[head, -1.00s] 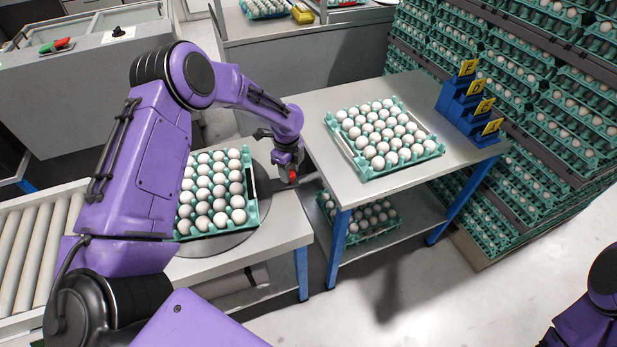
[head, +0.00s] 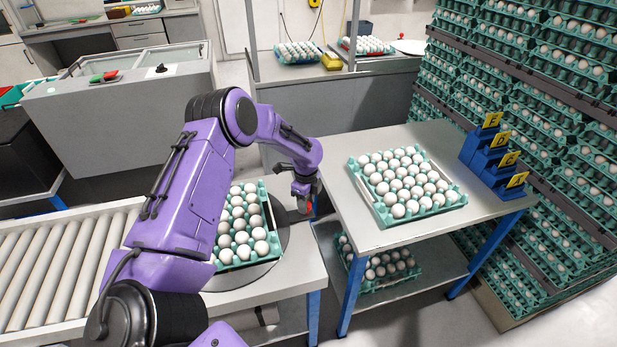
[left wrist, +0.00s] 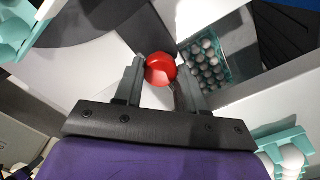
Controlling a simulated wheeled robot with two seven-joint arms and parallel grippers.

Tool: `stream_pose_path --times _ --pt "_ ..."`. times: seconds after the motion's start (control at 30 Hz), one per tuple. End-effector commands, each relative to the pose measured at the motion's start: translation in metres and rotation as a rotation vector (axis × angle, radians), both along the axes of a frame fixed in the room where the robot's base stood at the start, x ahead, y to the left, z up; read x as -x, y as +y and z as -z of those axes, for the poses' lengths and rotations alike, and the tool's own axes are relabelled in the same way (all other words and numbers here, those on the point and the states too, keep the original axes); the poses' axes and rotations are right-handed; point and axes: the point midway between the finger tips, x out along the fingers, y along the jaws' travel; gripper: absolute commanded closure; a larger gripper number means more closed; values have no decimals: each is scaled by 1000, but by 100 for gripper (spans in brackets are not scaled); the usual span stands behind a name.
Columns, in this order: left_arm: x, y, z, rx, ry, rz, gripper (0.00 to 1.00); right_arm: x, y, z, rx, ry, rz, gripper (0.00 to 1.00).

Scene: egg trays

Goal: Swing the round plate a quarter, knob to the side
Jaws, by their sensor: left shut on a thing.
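The round grey plate (head: 243,277) lies on the table at the end of the roller conveyor. A green tray of white eggs (head: 262,261) sits on it, partly hidden behind my left arm. My left gripper (head: 305,203) is at the plate's right side, pointing down. In the left wrist view its two fingers (left wrist: 160,75) are shut on the red knob (left wrist: 160,69). The knob also shows as a small red spot between the fingertips in the head view (head: 308,206). My right gripper is not in view.
A second table with blue legs stands close to the right, holding another egg tray (head: 380,217) and blue steps with yellow letter cards (head: 492,160). A lower shelf holds more eggs. Stacked egg trays (head: 560,130) fill the right side. The roller conveyor (head: 60,265) is at left.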

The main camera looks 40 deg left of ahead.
Motion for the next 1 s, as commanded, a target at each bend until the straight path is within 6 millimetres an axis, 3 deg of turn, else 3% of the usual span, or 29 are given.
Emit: stream_pose_path --times 0.1,0.13,0.2,0.57,1.0 --pt "0 5 0 -9 -1 -4 100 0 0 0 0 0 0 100" --pt "0 5 0 -9 -1 -4 57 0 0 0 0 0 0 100" --pt "0 5 0 -10 -2 -3 35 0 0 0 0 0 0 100" --pt "-3 0 -7 -5 -5 4 35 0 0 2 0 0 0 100" --pt "-2 4 -96 -5 -4 -1 35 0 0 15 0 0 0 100"
